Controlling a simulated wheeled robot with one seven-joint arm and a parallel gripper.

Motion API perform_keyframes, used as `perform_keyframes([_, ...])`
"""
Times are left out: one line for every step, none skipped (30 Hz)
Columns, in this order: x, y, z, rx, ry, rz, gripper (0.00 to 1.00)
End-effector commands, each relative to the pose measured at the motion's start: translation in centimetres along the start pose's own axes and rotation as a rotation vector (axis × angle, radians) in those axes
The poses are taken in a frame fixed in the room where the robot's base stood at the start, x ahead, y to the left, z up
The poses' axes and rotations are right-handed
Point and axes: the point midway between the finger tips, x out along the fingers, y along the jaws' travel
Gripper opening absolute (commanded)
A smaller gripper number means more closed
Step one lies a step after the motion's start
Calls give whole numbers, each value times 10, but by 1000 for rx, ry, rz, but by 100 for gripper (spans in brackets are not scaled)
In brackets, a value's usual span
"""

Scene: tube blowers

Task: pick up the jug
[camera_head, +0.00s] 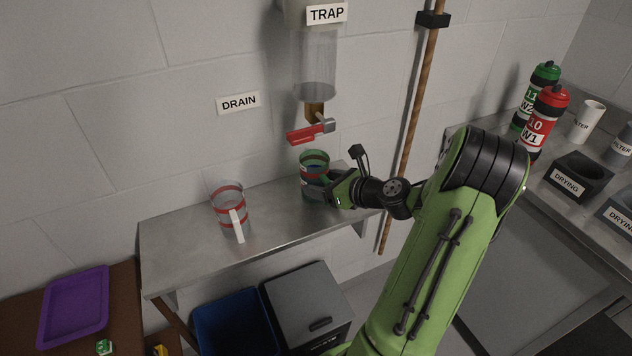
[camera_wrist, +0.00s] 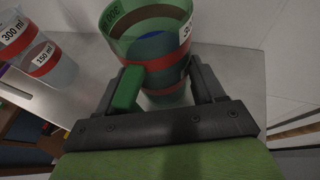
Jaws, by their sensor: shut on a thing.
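The green-rimmed jug (camera_head: 314,162) with red bands stands upright on the metal shelf (camera_head: 265,235), below the trap's red-handled tap. In the wrist view the green jug (camera_wrist: 150,40) shows dark liquid inside and a green handle between the fingers. My gripper (camera_head: 335,190) is shut on this jug; the wrist view shows my gripper (camera_wrist: 160,92) with a finger on each side of the handle and lower wall. A second clear jug (camera_head: 229,208) with red bands and a white handle stands on the shelf to the left. It also shows in the wrist view (camera_wrist: 40,50).
The trap (camera_head: 315,75) with its red tap lever (camera_head: 305,134) hangs just above the green jug. A rusty pipe (camera_head: 412,120) runs down the wall at right. Blue and grey bins (camera_head: 310,300) stand below the shelf. The right counter holds bottles (camera_head: 544,115) and drying blocks (camera_head: 577,178).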

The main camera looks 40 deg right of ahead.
Motion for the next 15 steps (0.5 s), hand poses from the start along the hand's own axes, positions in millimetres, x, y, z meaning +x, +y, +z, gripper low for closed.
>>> perform_keyframes([0, 0, 0, 0, 0, 0, 29])
perform_keyframes([0, 0, 0, 0, 0, 0, 25])
perform_keyframes([0, 0, 1, -1, -2, 0, 19])
perform_keyframes([0, 0, 1, -1, -2, 0, 19])
perform_keyframes([0, 0, 1, -1, -2, 0, 19])
perform_keyframes([0, 0, 1, -1, -2, 0, 19])
perform_keyframes([0, 0, 1, -1, -2, 0, 19])
perform_keyframes([0, 0, 1, -1, -2, 0, 19])
perform_keyframes([-1, 0, 2, -1, -2, 0, 19])
perform_keyframes([-1, 0, 3, -1, -2, 0, 19])
perform_keyframes([-2, 0, 5, -1, -2, 0, 19])
perform_keyframes([-3, 0, 8, -1, -2, 0, 19])
perform_keyframes([-4, 0, 11, -1, -2, 0, 19])
perform_keyframes([-6, 0, 15, -2, -2, 0, 19])
perform_keyframes([-8, 0, 21, -3, -2, 0, 19])
